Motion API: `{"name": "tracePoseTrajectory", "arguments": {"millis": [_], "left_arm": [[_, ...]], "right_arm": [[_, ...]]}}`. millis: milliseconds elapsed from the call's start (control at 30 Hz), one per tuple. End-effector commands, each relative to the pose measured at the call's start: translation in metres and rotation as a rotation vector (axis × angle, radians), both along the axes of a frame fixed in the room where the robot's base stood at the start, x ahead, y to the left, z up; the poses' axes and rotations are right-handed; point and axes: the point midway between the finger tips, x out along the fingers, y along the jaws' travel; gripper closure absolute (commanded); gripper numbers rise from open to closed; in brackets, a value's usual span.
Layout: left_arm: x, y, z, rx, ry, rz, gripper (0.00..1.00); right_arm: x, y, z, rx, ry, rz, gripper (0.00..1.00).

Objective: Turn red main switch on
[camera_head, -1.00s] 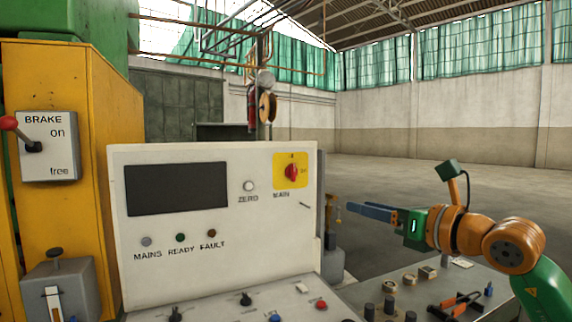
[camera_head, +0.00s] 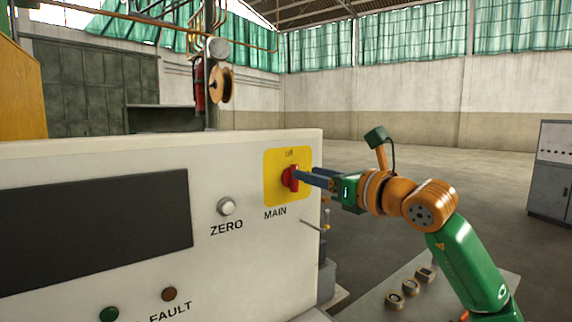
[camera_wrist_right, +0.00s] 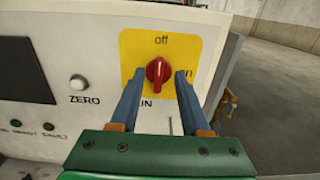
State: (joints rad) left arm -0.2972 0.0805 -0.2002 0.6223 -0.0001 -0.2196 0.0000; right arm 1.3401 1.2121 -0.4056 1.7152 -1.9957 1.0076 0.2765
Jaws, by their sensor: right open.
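The red main switch (camera_head: 290,178) sits on a yellow plate (camera_head: 272,162) at the right end of the white panel, above the label MAIN. It also shows in the right wrist view (camera_wrist_right: 158,72), its handle upright, in line with the word "off" above it. My right gripper (camera_head: 303,177) reaches it from the right. In the right wrist view, the two blue fingers of the right gripper (camera_wrist_right: 154,75) are apart, one on each side of the red handle, with gaps visible. Whether the tips touch the plate is unclear. My left gripper is not in view.
A white ZERO button (camera_head: 227,206) and a dark screen (camera_head: 95,232) are left of the switch on the panel (camera_head: 60,150). A thin metal lever (camera_head: 315,226) sticks out below the switch. Open floor lies behind, with a grey cabinet (camera_head: 553,170) far right.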

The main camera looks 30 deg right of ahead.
Motion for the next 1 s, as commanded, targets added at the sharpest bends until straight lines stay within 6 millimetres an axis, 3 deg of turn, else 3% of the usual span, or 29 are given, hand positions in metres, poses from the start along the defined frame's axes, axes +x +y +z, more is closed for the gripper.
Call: {"name": "tracePoseTrajectory", "arguments": {"millis": [33,233,533,567,700,1000], "left_arm": [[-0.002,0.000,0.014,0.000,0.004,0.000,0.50],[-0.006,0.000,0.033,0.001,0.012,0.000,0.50],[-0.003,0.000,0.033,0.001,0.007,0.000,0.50],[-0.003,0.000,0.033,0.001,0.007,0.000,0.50],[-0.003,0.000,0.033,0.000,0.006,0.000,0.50],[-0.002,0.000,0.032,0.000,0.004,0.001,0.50]], "right_arm": [[0.011,0.001,0.007,0.002,0.003,0.002,0.54],[0.045,0.004,0.005,0.002,0.002,0.002,0.54],[0.053,0.004,0.000,0.000,-0.001,0.000,0.54],[0.053,0.004,0.000,0.000,-0.001,0.000,0.59],[0.053,0.004,0.000,0.000,-0.001,0.000,0.97],[0.053,0.004,0.000,0.006,0.000,0.000,1.00]]}}
